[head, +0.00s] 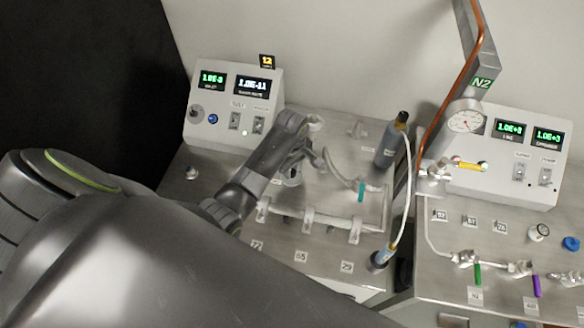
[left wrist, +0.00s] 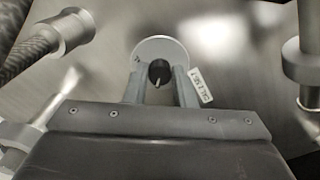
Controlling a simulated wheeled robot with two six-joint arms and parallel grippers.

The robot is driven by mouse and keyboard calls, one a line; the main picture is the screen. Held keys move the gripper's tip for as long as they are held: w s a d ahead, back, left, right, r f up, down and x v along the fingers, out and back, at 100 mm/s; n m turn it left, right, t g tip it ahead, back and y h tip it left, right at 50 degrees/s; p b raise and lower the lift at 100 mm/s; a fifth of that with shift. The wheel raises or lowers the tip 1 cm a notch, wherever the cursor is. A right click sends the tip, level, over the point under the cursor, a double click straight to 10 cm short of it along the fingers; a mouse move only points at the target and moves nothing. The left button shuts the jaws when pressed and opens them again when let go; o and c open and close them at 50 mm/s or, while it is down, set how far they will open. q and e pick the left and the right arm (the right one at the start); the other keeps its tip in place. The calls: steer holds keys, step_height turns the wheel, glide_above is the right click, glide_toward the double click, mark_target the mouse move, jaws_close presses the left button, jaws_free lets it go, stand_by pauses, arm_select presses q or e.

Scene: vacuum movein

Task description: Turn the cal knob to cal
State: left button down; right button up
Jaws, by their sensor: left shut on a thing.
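The cal knob (left wrist: 158,70) is a small dark knob with a pale pointer, on a round pale dial plate (left wrist: 150,46). In the left wrist view the pointer angles toward the bottom of the picture; the dial marks are too small to read. My left gripper (left wrist: 160,84) is shut on the knob, one finger on each side. A small white label (left wrist: 200,84) lies beside the right finger. In the head view my left gripper (head: 293,163) reaches down at the left bench, and its wrist partly hides the dial. My right gripper is not in view.
Metal pipes (head: 310,217) and a teal-handled valve (head: 361,191) lie right of the gripper. A dark cylinder (head: 390,145) stands farther right. A control box (head: 235,110) is at the back left. A second bench (head: 480,285) with coloured valves stands on the right.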

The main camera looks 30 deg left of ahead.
arm_select(q)
steer(key=m, duration=0.4)
steer(key=shift+m, duration=0.3)
steer(key=m, duration=0.9)
steer(key=shift+m, duration=1.8)
steer(key=c, duration=1.2)
jaws_free()
